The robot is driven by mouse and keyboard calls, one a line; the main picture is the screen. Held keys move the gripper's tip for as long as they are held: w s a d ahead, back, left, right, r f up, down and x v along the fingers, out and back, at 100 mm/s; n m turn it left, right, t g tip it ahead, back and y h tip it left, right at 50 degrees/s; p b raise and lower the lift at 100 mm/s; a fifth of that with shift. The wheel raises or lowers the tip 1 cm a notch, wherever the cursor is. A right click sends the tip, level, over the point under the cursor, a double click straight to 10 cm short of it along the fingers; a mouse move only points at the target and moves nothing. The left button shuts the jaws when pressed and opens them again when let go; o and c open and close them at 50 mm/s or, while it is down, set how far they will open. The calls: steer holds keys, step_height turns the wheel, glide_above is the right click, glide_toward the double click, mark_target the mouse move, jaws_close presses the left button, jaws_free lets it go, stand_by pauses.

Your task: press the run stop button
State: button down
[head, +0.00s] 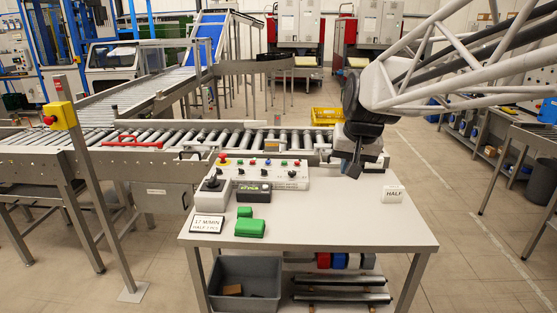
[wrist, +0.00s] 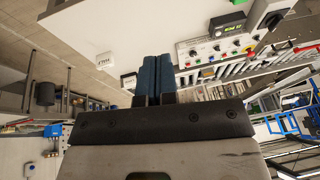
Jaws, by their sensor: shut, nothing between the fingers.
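A light control panel (head: 262,172) stands at the back of the white table. It carries a red mushroom button on a yellow base (head: 222,158) at its left end and several small coloured buttons and knobs; their labels are too small to read, so I cannot tell which is run stop. The panel also shows in the wrist view (wrist: 222,46), with the red mushroom button (wrist: 250,50). A yellow box with a red button (head: 61,115) tops a post at the far left. My gripper (head: 353,168) is shut and empty, pointing down right of the panel, apart from it.
The roller conveyor (head: 90,148) runs behind. The table's front right is clear.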

steer(key=w+a+r+y, duration=0.1)
steer(key=w+a, duration=0.2)
steer(key=w, duration=0.5)
steer(key=w+a, duration=0.3)
steer(key=w, duration=0.6)
steer(key=m+t+y, duration=0.1)
steer(key=t+y, duration=0.1)
glide_above(253, 162)
step_height(253, 162, down, 15)
steer(key=shift+w+f, duration=0.2)
steer(key=shift+w, duration=0.55)
steer(key=shift+f, duration=0.1)
steer(key=shift+f, duration=4.3)
steer(key=shift+f, duration=0.45)
